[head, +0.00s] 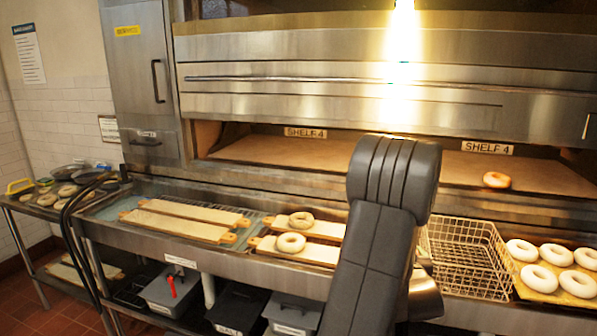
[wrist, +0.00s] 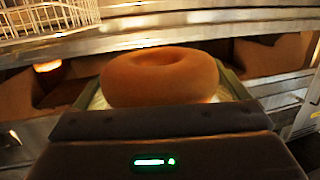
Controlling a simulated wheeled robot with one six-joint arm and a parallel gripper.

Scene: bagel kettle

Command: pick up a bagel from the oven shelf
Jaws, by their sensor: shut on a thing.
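A golden-brown bagel (wrist: 160,77) fills the middle of the wrist view, upright to the camera with its hole showing at the top. My gripper (wrist: 160,104) is shut on this bagel; the pale pads show at its sides. In the head view my dark arm hides the gripper and the held bagel. Another browned bagel (head: 497,180) lies on the oven shelf (head: 455,166) at the right, under a "SHELF 4" label.
A wire basket (head: 465,258) stands on the counter right of my arm. Several pale bagels (head: 541,278) lie on a board at the far right. Wooden boards (head: 180,226) lie at left, and two pale bagels (head: 291,242) sit on boards near my arm. The oven's front edge runs across.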

